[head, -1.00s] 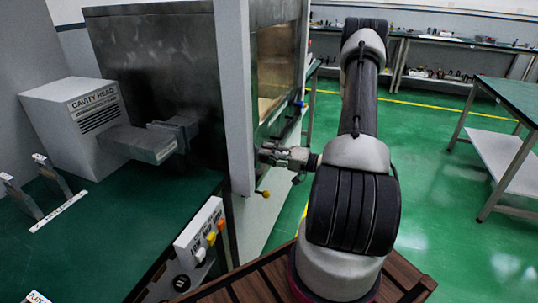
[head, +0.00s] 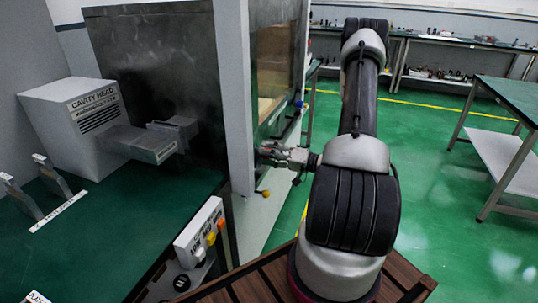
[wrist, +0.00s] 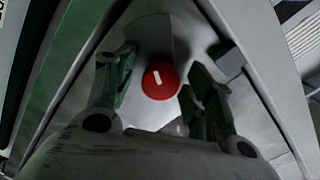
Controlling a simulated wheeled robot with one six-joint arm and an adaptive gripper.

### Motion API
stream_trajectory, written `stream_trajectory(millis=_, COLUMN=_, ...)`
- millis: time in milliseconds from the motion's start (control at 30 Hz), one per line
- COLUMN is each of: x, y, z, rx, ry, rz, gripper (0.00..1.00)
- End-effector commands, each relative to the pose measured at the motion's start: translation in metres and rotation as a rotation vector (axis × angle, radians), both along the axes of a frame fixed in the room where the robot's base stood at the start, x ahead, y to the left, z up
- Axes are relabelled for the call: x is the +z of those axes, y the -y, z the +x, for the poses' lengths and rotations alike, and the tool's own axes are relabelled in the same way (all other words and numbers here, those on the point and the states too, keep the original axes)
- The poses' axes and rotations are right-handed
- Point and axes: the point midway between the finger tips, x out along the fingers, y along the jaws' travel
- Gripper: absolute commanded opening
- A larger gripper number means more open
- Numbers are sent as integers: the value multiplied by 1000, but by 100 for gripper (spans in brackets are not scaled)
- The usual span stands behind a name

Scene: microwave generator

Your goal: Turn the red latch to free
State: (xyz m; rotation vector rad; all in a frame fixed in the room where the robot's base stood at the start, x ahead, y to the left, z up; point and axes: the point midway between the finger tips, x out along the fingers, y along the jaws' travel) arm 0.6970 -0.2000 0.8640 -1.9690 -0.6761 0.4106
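The red latch is a round red knob (wrist: 160,80) with a short white mark, set on a grey metal face in the wrist view. The white mark is slightly tilted from upright. My gripper (wrist: 159,72) is open, with one green-padded finger on each side of the knob and a visible gap to both. In the head view my gripper (head: 272,154) is at the right side of the pale cabinet post, and the knob is hidden there.
The pale cabinet post (head: 234,100) stands close to my gripper. A yellow-orange knob (head: 263,194) sits below it and a blue knob (head: 299,104) to its right. A green bench with a white cavity head box (head: 75,115) is at left.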

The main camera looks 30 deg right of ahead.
Motion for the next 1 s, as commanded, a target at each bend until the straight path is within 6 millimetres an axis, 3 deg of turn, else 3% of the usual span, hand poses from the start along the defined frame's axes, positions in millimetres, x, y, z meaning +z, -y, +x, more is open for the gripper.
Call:
stream_trajectory(millis=367, x=1, y=6, z=-7, rx=-2, ry=1, rz=1, gripper=55)
stream_trajectory(millis=800, x=0, y=62, z=-77, rx=-5, ry=1, rz=1, gripper=55)
stream_trajectory(millis=1000, x=0, y=73, z=-93, rx=-1, ry=1, rz=1, gripper=55)
